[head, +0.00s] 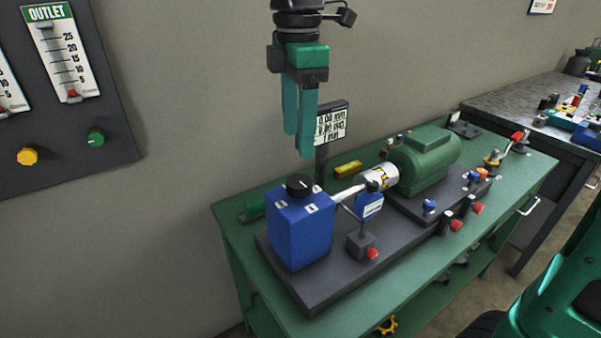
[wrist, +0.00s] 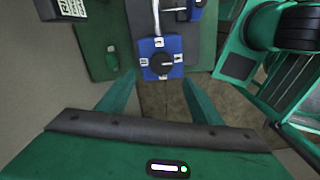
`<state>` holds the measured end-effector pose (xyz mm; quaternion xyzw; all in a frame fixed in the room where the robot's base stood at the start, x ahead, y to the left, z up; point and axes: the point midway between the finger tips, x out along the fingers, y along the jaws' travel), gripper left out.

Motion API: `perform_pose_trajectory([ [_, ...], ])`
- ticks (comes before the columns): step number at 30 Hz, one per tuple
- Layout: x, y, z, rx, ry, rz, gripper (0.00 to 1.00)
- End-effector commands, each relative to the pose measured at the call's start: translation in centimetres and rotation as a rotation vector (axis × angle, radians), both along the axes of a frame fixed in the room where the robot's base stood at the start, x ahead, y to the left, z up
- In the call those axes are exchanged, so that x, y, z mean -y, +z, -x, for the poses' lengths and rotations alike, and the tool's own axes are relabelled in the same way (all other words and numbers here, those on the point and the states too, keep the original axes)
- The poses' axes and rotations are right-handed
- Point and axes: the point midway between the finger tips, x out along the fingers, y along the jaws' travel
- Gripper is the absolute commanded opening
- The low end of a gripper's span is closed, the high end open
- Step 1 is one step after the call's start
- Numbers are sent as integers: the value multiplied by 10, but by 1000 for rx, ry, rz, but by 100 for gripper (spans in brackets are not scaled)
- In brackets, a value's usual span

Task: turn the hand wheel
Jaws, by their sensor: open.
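The hand wheel seems to be the round black knob (head: 299,184) on top of the blue box (head: 300,232), at the near left end of the machine. The black knob also shows in the wrist view (wrist: 161,62), on the blue box (wrist: 150,48) with white labels around it. My gripper (head: 305,140) hangs above and behind the blue box, fingers pointing down. In the wrist view its two green fingers (wrist: 162,90) are apart with nothing between them. The gripper is not touching the knob.
A green motor (head: 425,160) and a shaft with a white coupling (head: 378,178) stand on the dark base. A small display on a post (head: 331,124) stands close to my fingers. A gauge panel (head: 60,90) hangs at left.

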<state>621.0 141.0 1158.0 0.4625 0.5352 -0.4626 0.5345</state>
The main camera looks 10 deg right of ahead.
Motion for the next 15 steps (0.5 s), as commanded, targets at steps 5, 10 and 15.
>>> perform_pose_trajectory([
  [5, 2, -29, 1, -4, -6, 3, 60],
  [10, 3, -60, 0, -4, -9, 3, 60],
  [15, 4, -84, 0, -3, -10, 2, 60],
])
